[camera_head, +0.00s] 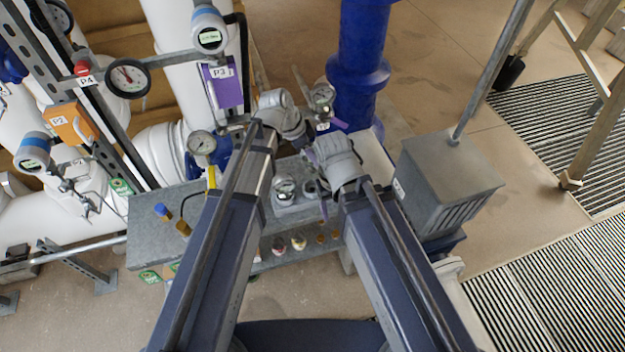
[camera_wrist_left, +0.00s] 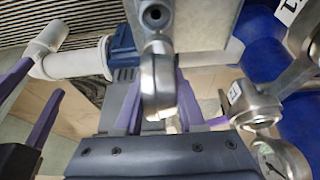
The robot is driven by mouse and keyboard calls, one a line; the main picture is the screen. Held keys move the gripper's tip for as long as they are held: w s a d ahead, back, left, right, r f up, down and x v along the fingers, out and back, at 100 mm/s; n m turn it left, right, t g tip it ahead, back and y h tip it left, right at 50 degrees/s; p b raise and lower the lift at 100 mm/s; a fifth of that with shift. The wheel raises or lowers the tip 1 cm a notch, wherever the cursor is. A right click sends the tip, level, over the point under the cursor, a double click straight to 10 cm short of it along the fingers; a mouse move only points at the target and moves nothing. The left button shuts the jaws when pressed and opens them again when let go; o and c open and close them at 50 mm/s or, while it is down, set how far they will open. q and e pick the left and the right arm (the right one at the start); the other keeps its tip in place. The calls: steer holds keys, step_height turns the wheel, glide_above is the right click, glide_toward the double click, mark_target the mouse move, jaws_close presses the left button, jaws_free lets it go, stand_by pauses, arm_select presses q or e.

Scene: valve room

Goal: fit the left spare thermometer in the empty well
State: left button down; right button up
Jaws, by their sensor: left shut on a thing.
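My left gripper (camera_wrist_left: 160,112) is shut on a grey metal thing (camera_wrist_left: 156,75), which stands between its purple fingers in the left wrist view; I take this to be the left spare thermometer. In the head view the left gripper (camera_head: 328,123) is small and partly hidden by its wrist. A round dial (camera_head: 322,96) shows beside it. Another dial instrument (camera_head: 285,188) stands on a pale holder on the bench. My right gripper (camera_head: 317,182) has purple fingers apart, near the holder. I cannot make out the empty well.
A grey bench (camera_head: 155,235) carries small knobs and tools. A blue pipe (camera_head: 360,60) rises behind. A grey box (camera_head: 448,180) stands at the right.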

mark_target(313, 166)
arm_select(q)
steer(key=shift+s, duration=0.2)
step_height(313, 166, down, 5)
steer(key=b, duration=0.5)
steer(key=shift+w+f, duration=0.1)
steer(key=shift+w, duration=0.05)
step_height(313, 166, down, 4)
steer(key=b, duration=0.4)
steer(key=shift+f+b, duration=0.2)
steer(key=shift+b, duration=0.1)
steer(key=shift+f, duration=0.1)
steer(key=shift+f+b, duration=0.2)
steer(key=shift+b, duration=0.1)
steer(key=c, duration=0.5)
jaws_free()
steer(key=shift+r, duration=0.1)
steer(key=shift+r, duration=0.1)
